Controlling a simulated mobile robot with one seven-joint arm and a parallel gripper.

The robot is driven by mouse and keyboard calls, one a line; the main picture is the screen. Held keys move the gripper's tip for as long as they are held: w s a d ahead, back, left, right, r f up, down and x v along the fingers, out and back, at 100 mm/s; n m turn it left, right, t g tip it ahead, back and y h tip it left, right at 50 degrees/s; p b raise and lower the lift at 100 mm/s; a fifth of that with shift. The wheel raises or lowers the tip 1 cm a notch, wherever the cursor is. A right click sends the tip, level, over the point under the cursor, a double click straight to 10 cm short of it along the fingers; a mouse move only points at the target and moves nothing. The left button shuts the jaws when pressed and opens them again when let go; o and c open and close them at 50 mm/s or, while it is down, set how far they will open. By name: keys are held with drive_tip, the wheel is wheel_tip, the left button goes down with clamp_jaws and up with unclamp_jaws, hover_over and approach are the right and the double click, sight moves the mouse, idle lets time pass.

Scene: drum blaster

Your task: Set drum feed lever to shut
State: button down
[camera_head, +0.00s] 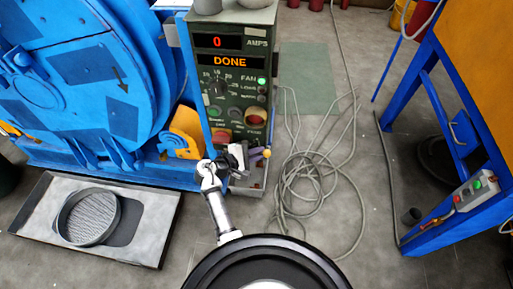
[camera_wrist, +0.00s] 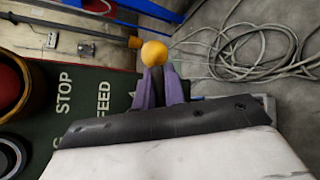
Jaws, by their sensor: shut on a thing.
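The drum feed lever shows as an orange ball knob (camera_wrist: 154,53) just beyond my fingertips in the wrist view. In the head view the knob (camera_head: 267,153) is at the lower right of the green control panel (camera_head: 238,88). My gripper (camera_wrist: 158,72) has its purple fingers closed at the lever, just below the ball. In the head view my gripper (camera_head: 254,154) reaches the panel's lower edge from the front. The lever's shaft is mostly hidden by the fingers. FEED and STOP labels show beside it in the wrist view.
The panel display (camera_head: 218,62) reads 0 AMPS and DONE. The blue drum machine (camera_head: 75,85) stands at left, with a metal tray (camera_head: 150,225) in front. Loose grey cable (camera_head: 315,185) lies on the floor to the right. A blue-framed bench (camera_head: 450,135) stands at far right.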

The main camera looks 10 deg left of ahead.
drive_tip(key=shift+a+f+m+g+y+p, duration=0.25)
drive_tip(key=shift+f+m+y+p, duration=0.7)
drive_tip(key=shift+y, duration=0.6)
drive_tip(key=shift+a+f+m+g+y+p, duration=0.25)
drive_tip(key=shift+f+m+y+p, duration=0.45)
drive_tip(key=shift+y+p, duration=0.7)
drive_tip(key=shift+a+f+m+g+y+p, duration=0.25)
drive_tip(key=shift+f+m+y+p, duration=0.55)
drive_tip(key=shift+y, duration=0.95)
drive_tip(key=c, duration=1.5)
unclamp_jaws()
drive_tip(key=shift+f, duration=0.1)
drive_tip(key=v, duration=1.4)
drive_tip(key=shift+w+b, duration=0.15)
drive_tip(key=shift+b, duration=0.15)
